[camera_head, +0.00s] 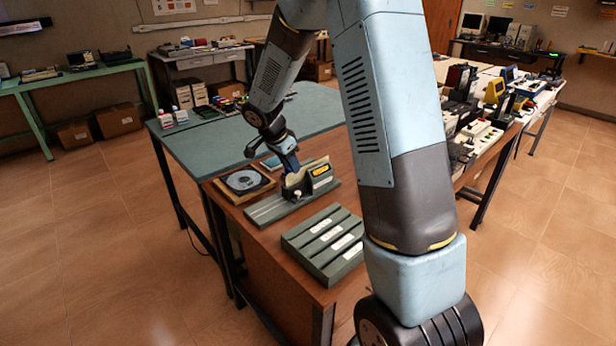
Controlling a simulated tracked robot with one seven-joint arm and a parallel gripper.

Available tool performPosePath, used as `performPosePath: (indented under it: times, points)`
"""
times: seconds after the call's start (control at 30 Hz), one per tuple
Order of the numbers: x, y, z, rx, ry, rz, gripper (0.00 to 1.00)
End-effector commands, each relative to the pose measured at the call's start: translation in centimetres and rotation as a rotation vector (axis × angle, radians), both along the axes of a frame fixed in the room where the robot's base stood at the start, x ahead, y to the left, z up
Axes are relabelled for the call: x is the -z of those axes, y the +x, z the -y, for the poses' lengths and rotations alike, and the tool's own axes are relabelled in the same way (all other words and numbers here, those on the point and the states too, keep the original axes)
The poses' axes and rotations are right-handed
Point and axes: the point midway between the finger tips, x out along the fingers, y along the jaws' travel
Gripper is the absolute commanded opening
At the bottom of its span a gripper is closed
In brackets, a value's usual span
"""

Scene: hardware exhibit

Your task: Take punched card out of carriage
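A cream-coloured edge, likely the punched card (314,164), stands in or just behind the carriage. My gripper (290,168) points down at the carriage from above, close to the cream edge. Its fingers are small and partly hidden, so I cannot tell whether they touch or hold the card.
A green slotted rack (325,245) with white labels lies in front of the carriage. A dark disc on a wooden board (243,181) is to its left. A teal-topped table (205,146) is behind. Crowded tables with devices stand at the right.

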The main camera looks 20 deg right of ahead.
Motion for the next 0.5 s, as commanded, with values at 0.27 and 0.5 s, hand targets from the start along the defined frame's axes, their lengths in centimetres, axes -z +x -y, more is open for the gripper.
performPosePath:
  times: [0.27,0.5]
  points:
    - [2.1,0.8,1.4,0.001,0.000,-0.002,0.33]
    - [4.4,1.3,2.3,0.000,0.000,-0.001,0.33]
